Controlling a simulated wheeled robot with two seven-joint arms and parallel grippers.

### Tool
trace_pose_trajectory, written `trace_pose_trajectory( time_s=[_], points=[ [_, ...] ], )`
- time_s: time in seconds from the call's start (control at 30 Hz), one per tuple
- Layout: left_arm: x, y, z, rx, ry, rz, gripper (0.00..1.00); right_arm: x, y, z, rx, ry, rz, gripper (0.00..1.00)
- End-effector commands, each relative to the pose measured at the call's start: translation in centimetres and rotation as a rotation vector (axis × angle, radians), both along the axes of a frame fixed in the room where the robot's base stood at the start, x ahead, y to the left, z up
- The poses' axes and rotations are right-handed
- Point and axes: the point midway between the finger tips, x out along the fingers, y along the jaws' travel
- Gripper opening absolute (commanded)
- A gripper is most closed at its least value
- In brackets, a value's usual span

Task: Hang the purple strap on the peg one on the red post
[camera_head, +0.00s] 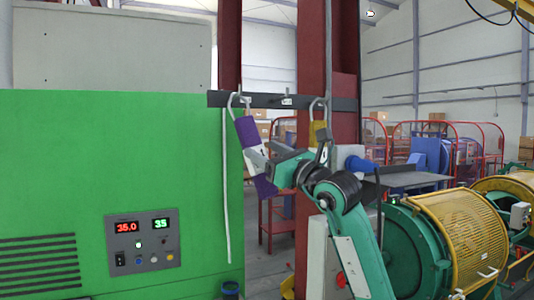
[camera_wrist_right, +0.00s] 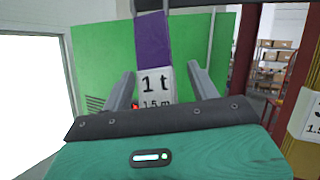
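The purple strap (camera_head: 245,131) hangs, slightly tilted, below the left end of a dark rail (camera_head: 265,101) on the red post (camera_head: 313,60). Its top is at a hook there; I cannot tell exactly how it is held. A white label crosses its middle, and its purple lower end shows below my right gripper (camera_head: 258,160). In the right wrist view the strap (camera_wrist_right: 153,40) and its "1 t 1.5 m" label stand between the two fingers, with gaps on both sides, so the gripper is open. A middle peg (camera_head: 287,101) looks bare. My left gripper is not in view.
A yellow strap (camera_head: 319,133) hangs from the rail's right hook, close to my right arm. A white rope (camera_head: 226,190) hangs left of the purple strap, before the green cabinet (camera_head: 100,170). A yellow drum machine (camera_head: 465,235) stands at the right.

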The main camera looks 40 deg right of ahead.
Motion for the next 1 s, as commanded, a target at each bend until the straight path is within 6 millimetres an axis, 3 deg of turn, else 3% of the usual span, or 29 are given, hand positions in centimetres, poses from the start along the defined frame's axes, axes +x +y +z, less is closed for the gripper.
trace_pose_trajectory(
  time_s=[0.47, 1.0],
  points=[
    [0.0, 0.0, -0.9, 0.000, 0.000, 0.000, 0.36, -0.8, -0.2, -0.7, 0.000, 0.002, 0.000, 0.69],
    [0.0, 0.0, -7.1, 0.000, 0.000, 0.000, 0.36, -10.1, -1.9, -4.4, -0.002, -0.001, -0.002, 0.69]
  ],
)
